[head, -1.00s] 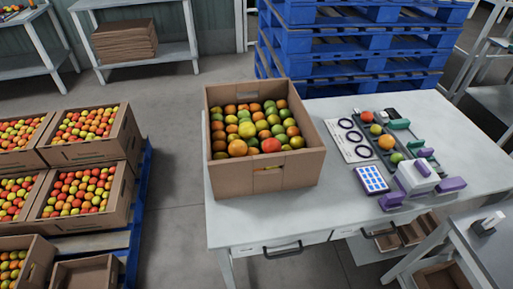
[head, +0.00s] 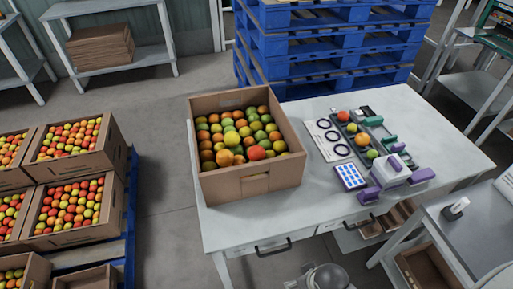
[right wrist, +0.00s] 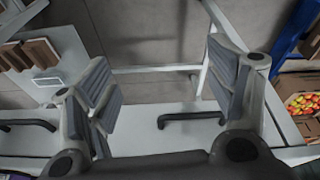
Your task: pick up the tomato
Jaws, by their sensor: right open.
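Several tomatoes, green, yellow, orange and red, fill an open cardboard box (head: 247,187) on the white table (head: 330,215). A red tomato (head: 256,153) lies near the front of the pile. A few more lie on a dark tray on the table's right part, among them a red one (head: 343,116), an orange one (head: 362,139) and a small yellow-green one (head: 372,154). Which tomato is meant cannot be told. My right gripper (right wrist: 163,95) is open and empty in the right wrist view, with table framing and drawer handles beyond it. My left gripper is in neither view.
Blue pallets (head: 330,48) stand behind the table. Crates of tomatoes (head: 70,203) are stacked at the left on a blue pallet. A blue-and-white card (head: 349,177) and a purple-and-white device (head: 393,172) lie on the table.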

